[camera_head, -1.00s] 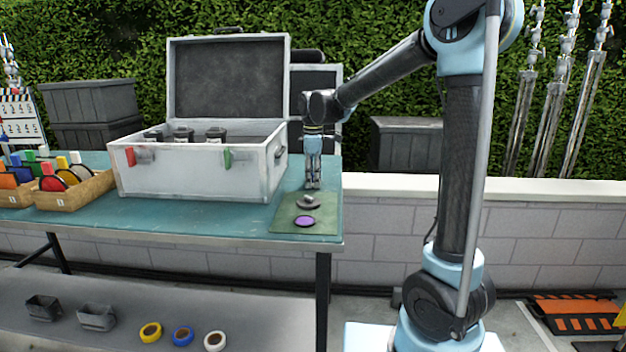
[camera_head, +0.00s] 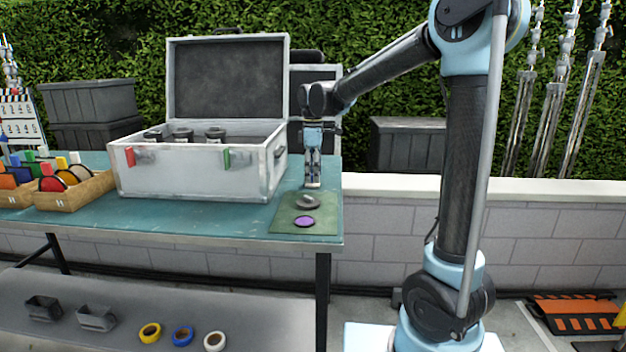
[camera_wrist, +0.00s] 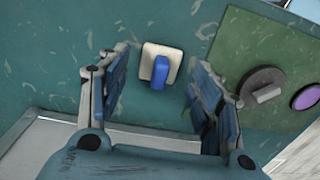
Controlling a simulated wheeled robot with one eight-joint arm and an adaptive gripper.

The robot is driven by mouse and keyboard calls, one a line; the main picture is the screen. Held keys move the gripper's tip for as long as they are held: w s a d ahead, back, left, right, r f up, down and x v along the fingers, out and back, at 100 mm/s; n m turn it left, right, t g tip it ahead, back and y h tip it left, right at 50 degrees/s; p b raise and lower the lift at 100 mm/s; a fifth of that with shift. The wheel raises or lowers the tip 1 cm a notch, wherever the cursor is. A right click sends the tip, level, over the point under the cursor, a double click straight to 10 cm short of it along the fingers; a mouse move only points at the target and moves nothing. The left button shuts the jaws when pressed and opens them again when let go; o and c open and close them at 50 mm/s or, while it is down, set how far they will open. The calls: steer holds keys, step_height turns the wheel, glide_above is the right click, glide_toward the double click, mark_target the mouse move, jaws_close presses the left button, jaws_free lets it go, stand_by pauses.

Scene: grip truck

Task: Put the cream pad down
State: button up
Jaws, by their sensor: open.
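The cream pad (camera_wrist: 174,52) is a small square with a blue upright grip (camera_wrist: 160,72) on it. In the wrist view it appears to lie flat on the teal tabletop (camera_wrist: 60,50), just off the edge of the green mat. My gripper (camera_wrist: 160,78) is open, with one finger on each side of the pad and visible gaps between. In the head view my gripper (camera_head: 312,184) points down over the right end of the table, just behind the mat; the pad is mostly hidden at its tips there.
The green mat (camera_head: 285,226) holds a grey disc with a knob (camera_head: 307,202) and a purple disc (camera_head: 304,221). The open silver case (camera_head: 190,180) stands close on the left. A wooden tray (camera_head: 75,195) of coloured pieces is at far left. The table's right edge is near.

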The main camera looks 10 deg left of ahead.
step_height(320, 180, up, 10)
stand_by(0.4)
steer(key=s+d+f+m+t, duration=0.1)
steer(key=s+d+f+m, duration=0.3)
steer(key=d, duration=0.6)
steer(key=s+d+f+m, duration=0.2)
steer(key=s+d+m, duration=0.3)
steer(key=d, duration=0.6)
steer(key=s+d+f+m, duration=0.4)
steer(key=s+d+f, duration=0.2)
steer(key=s+f, duration=0.2)
steer(key=s+d+f+m+t, duration=0.1)
steer(key=s+d+f+m, duration=0.4)
steer(key=s+f, duration=0.4)
steer(key=shift+s+d+f, duration=0.2)
steer(key=shift+d+f, duration=0.4)
steer(key=shift+w+f, duration=0.2)
steer(key=shift+w, duration=0.3)
